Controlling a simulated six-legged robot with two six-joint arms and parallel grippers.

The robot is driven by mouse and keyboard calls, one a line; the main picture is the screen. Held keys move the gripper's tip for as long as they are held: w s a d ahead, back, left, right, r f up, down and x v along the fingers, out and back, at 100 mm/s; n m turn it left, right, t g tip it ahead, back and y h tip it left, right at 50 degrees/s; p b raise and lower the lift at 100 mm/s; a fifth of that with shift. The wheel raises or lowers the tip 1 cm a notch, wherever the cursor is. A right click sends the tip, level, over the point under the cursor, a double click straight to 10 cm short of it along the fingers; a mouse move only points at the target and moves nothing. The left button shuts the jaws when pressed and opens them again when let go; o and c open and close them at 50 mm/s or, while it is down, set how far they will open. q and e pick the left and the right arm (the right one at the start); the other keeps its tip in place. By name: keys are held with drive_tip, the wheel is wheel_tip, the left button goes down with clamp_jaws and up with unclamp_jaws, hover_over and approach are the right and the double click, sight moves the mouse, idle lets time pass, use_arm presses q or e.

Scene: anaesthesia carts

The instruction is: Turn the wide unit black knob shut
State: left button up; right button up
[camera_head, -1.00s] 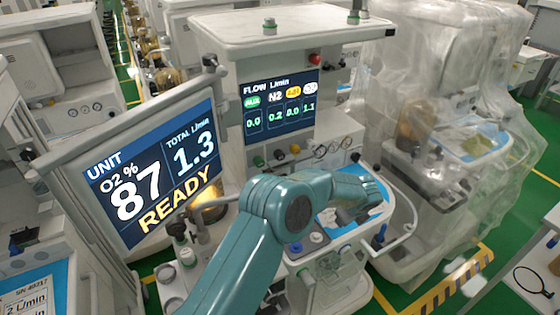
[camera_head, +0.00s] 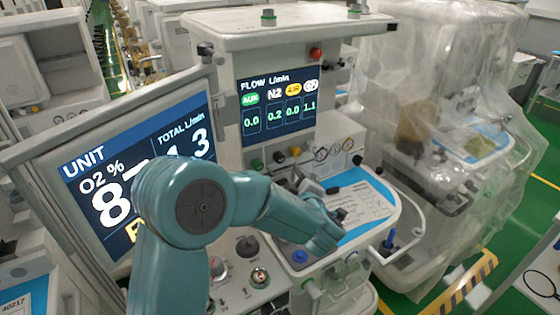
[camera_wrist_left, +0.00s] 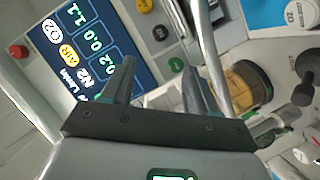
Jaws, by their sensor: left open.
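The wide unit (camera_head: 290,90) is the white machine with the flow screen. Its black knob (camera_head: 279,157) sits below that screen, between a green knob and an orange knob. In the left wrist view the black knob (camera_wrist_left: 160,32) is beyond my fingers and unobstructed. My left gripper (camera_wrist_left: 157,75) is open and empty, apart from the knob, with a finger on each side of the picture's middle. My right gripper is not in view.
The flow screen (camera_head: 278,103) reads N2 0.2. A green knob (camera_head: 257,164) and an orange knob (camera_head: 295,151) flank the black one closely. A tilted monitor (camera_head: 105,175) stands left. A worktop with a blue mat (camera_head: 352,178) and a curved rail (camera_head: 408,215) are right.

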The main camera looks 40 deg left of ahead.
sight(281, 160)
use_arm(q)
drive_tip(key=p+x, duration=0.3)
drive_tip(key=x, duration=1.2)
drive_tip(key=shift+p, duration=0.3)
drive_tip(key=shift+c, duration=0.2)
drive_tip(key=c, duration=1)
drive_tip(key=shift+r+m+p, duration=0.2)
drive_tip(key=shift+m+p, duration=0.2)
drive_tip(key=shift+p, duration=0.4)
drive_tip(key=shift+f+g, duration=0.1)
drive_tip(key=shift+g, duration=0.2)
drive_tip(key=shift+f, duration=0.1)
